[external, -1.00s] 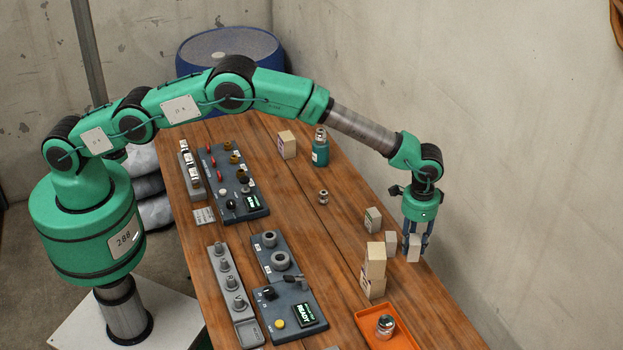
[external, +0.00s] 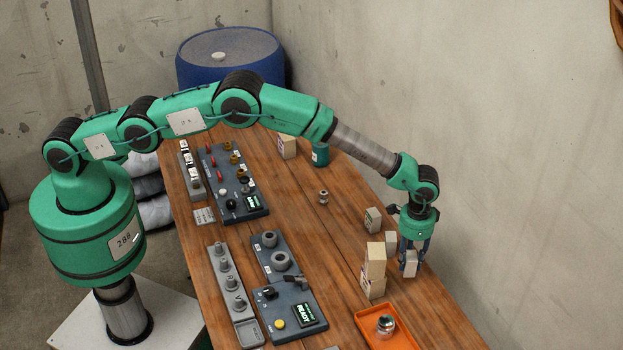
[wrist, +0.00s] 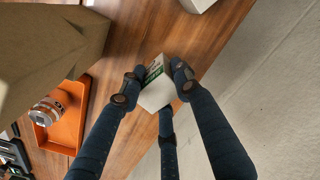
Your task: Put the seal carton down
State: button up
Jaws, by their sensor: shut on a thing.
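The seal carton (external: 410,264) is a small pale box with a green-marked label on one side in the wrist view (wrist: 157,91). My gripper (external: 413,262) is shut on it, with dark fingers around its sides, pointing down at the right edge of the table. In the wrist view my gripper's fingertips (wrist: 155,85) touch the carton. The carton is low over the wooden table (external: 440,310); whether its underside touches the wood I cannot tell.
Stacked cartons (external: 375,262) stand just left of my gripper. Smaller cartons (external: 373,219) stand behind. An orange tray (external: 400,340) holding a metal-topped jar (external: 385,325) is nearer the front. The wall is close on the right. Control panels (external: 290,300) lie further left.

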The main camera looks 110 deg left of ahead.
aim_at(411, 255)
jog(key=shift+f, duration=1.4)
jog(key=shift+f, duration=0.1)
jog(key=o, duration=1.1)
jog(key=shift+o, duration=0.2)
notch_tip(411, 255, up, 12)
jog(key=shift+r+p, duration=0.1)
jog(key=shift+p, duration=0.3)
jog(key=shift+r, duration=0.1)
